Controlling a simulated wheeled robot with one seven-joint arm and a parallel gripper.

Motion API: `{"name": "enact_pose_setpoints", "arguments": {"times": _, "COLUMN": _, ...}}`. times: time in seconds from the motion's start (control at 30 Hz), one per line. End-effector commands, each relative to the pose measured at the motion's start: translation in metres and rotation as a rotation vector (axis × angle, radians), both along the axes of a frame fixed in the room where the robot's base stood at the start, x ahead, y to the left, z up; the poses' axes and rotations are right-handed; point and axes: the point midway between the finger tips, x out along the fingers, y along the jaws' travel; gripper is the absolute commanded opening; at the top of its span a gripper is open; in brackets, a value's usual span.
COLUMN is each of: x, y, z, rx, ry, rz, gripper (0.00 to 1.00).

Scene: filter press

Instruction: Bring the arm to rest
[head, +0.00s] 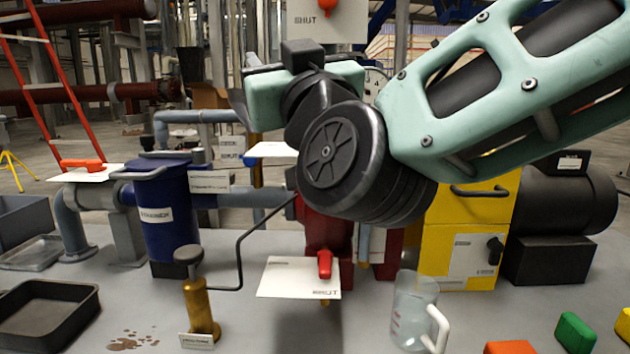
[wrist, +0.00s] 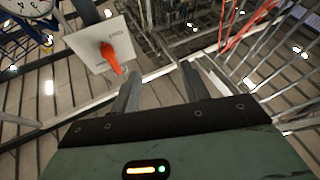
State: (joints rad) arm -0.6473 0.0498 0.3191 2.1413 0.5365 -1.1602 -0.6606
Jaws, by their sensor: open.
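My arm reaches in from the upper right of the head view and is folded, its dark round joint low in the middle. The wrist end is raised above the bench and points left and away. My gripper (wrist: 160,82) shows in the wrist view with its two grey fingers spread apart. Nothing is between them. In the head view the fingers are mostly hidden behind the wrist. A white plate with an orange-red handle (wrist: 110,58) lies beyond and left of the fingers in the wrist view, apart from them.
On the grey bench stand a blue strainer (head: 165,215), a brass hand pump (head: 200,308), a clear jug (head: 412,310), a yellow cabinet (head: 470,235) and a black tray (head: 45,318). A red-handled valve with a white plate (head: 298,278) sits below my arm. Coloured blocks (head: 575,332) lie front right.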

Motion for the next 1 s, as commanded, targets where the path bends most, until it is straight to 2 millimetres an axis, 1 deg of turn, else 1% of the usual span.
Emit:
{"name": "enact_pose_setpoints", "arguments": {"times": 0.07, "x": 0.000, "y": 0.006, "z": -0.025, "rx": -0.055, "ry": 0.090, "rz": 0.063, "gripper": 0.45}}
{"name": "enact_pose_setpoints", "arguments": {"times": 0.17, "x": -0.004, "y": 0.014, "z": -0.070, "rx": -0.146, "ry": 0.253, "rz": 0.158, "gripper": 0.45}}
{"name": "enact_pose_setpoints", "arguments": {"times": 0.2, "x": -0.008, "y": 0.014, "z": -0.092, "rx": -0.188, "ry": 0.336, "rz": 0.194, "gripper": 0.45}}
{"name": "enact_pose_setpoints", "arguments": {"times": 0.27, "x": -0.017, "y": 0.013, "z": -0.127, "rx": -0.255, "ry": 0.464, "rz": 0.243, "gripper": 0.45}}
{"name": "enact_pose_setpoints", "arguments": {"times": 0.3, "x": -0.024, "y": 0.009, "z": -0.151, "rx": -0.300, "ry": 0.553, "rz": 0.268, "gripper": 0.45}}
{"name": "enact_pose_setpoints", "arguments": {"times": 0.33, "x": -0.030, "y": 0.005, "z": -0.168, "rx": -0.332, "ry": 0.621, "rz": 0.284, "gripper": 0.45}}
{"name": "enact_pose_setpoints", "arguments": {"times": 0.37, "x": -0.038, "y": 0.000, "z": -0.185, "rx": -0.366, "ry": 0.690, "rz": 0.298, "gripper": 0.45}}
{"name": "enact_pose_setpoints", "arguments": {"times": 0.4, "x": -0.048, "y": -0.009, "z": -0.207, "rx": -0.409, "ry": 0.784, "rz": 0.310, "gripper": 0.45}}
{"name": "enact_pose_setpoints", "arguments": {"times": 0.47, "x": -0.066, "y": -0.025, "z": -0.240, "rx": -0.473, "ry": 0.927, "rz": 0.318, "gripper": 0.45}}
{"name": "enact_pose_setpoints", "arguments": {"times": 0.5, "x": -0.079, "y": -0.038, "z": -0.259, "rx": -0.514, "ry": 1.020, "rz": 0.314, "gripper": 0.45}}
{"name": "enact_pose_setpoints", "arguments": {"times": 0.57, "x": -0.098, "y": -0.058, "z": -0.284, "rx": -0.572, "ry": 1.151, "rz": 0.304, "gripper": 0.45}}
{"name": "enact_pose_setpoints", "arguments": {"times": 0.6, "x": -0.110, "y": -0.072, "z": -0.298, "rx": -0.608, "ry": 1.231, "rz": 0.291, "gripper": 0.45}}
{"name": "enact_pose_setpoints", "arguments": {"times": 0.67, "x": -0.128, "y": -0.091, "z": -0.315, "rx": -0.655, "ry": 1.340, "rz": 0.268, "gripper": 0.45}}
{"name": "enact_pose_setpoints", "arguments": {"times": 0.7, "x": -0.139, "y": -0.104, "z": -0.324, "rx": -0.684, "ry": 1.407, "rz": 0.250, "gripper": 0.45}}
{"name": "enact_pose_setpoints", "arguments": {"times": 0.8, "x": -0.166, "y": -0.136, "z": -0.341, "rx": -0.748, "ry": 1.558, "rz": 0.198, "gripper": 0.45}}
{"name": "enact_pose_setpoints", "arguments": {"times": 0.97, "x": -0.204, "y": -0.182, "z": -0.356, "rx": -0.839, "ry": 1.764, "rz": 0.098, "gripper": 0.45}}
{"name": "enact_pose_setpoints", "arguments": {"times": 1.0, "x": -0.207, "y": -0.186, "z": -0.346, "rx": -0.848, "ry": 1.784, "rz": 0.087, "gripper": 0.45}}
